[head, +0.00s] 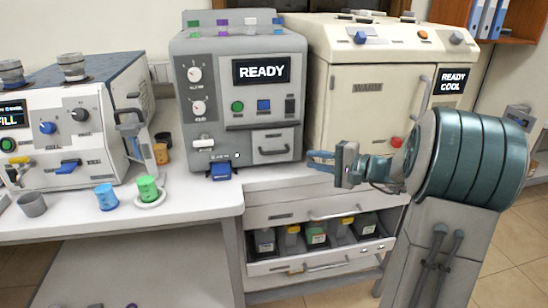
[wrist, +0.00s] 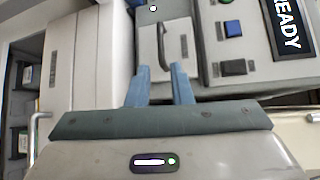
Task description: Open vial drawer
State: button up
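A small grey drawer front (head: 273,146) sits low on the right of the grey machine's face and looks shut. It also shows in the wrist view (wrist: 146,42), with a dark bar handle (wrist: 164,48). My gripper (head: 316,160) is right of and in front of this drawer in the head view. In the wrist view its two blue fingers (wrist: 158,72) are apart, with nothing between them. The handle lies just beyond the fingertips, roughly between them; contact cannot be told. I cannot read the drawer's label, so whether it is the vial drawer is unclear.
The grey machine (head: 240,92) reads READY. A cream machine (head: 365,100) stands to its right, close behind my gripper. Below the bench, a drawer with several bottles (head: 303,267) is open beneath a shut one (head: 282,215). Blue (head: 106,197) and green (head: 148,188) cups stand left.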

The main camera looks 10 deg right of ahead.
aim_at(276, 153)
jog(key=p+x, duration=0.1)
jog(key=x, duration=1.2)
jog(key=shift+w+a, duration=0.25)
jog(key=shift+a, duration=0.05)
grip_shut()
